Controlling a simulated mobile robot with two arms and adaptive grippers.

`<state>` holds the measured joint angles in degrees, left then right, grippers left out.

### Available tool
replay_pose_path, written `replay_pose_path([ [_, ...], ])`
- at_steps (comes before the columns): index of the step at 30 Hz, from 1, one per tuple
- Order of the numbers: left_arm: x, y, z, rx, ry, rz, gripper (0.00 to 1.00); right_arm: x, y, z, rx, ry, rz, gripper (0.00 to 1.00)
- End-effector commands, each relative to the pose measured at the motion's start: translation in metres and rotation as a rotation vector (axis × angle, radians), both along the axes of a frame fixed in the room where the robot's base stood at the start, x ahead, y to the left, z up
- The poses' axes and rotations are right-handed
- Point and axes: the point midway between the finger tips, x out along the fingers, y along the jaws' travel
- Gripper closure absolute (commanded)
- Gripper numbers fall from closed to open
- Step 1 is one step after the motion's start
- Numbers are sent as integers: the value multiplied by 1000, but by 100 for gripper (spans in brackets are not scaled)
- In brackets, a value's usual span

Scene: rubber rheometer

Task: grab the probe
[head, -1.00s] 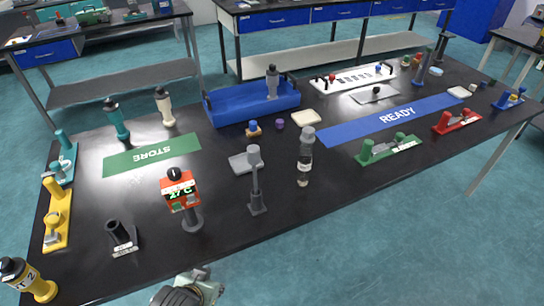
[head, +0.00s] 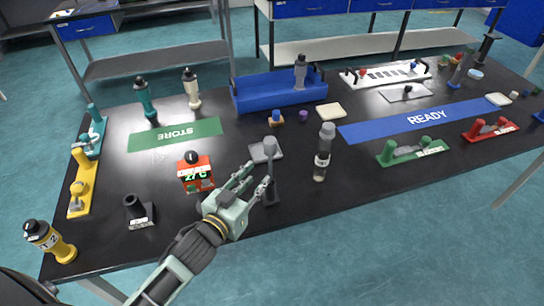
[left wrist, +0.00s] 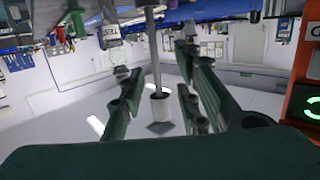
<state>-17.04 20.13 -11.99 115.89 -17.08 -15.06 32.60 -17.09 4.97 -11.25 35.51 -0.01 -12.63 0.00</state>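The probe, which I take to be the slim grey rod with a thicker grey head (head: 270,148), stands upright on a dark base near the table's front edge. My left gripper (head: 256,182) is open, with its fingers reaching toward the rod below the head. In the left wrist view, which looks upside down, the grey head (left wrist: 160,115) and thin rod show between the spread fingers of the left gripper (left wrist: 158,90). I cannot tell whether a finger touches the rod. The fingers partly cover the lower stand in the head view. My right gripper is not in view.
An orange-red display unit (head: 196,174) stands close left of the gripper. A grey tray (head: 266,152) lies behind the probe. Behind is a blue bin (head: 265,95).

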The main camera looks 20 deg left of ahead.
Motion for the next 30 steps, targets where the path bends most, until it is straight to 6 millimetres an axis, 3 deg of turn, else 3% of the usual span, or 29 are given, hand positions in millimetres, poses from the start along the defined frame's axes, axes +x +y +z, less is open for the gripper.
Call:
replay_pose_path([
  [19,67,-21,-7,1,0,1,70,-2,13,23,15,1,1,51],
  [29,72,-23,-10,0,1,0,70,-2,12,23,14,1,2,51],
  [30,72,-23,-10,0,1,0,73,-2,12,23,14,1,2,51],
])
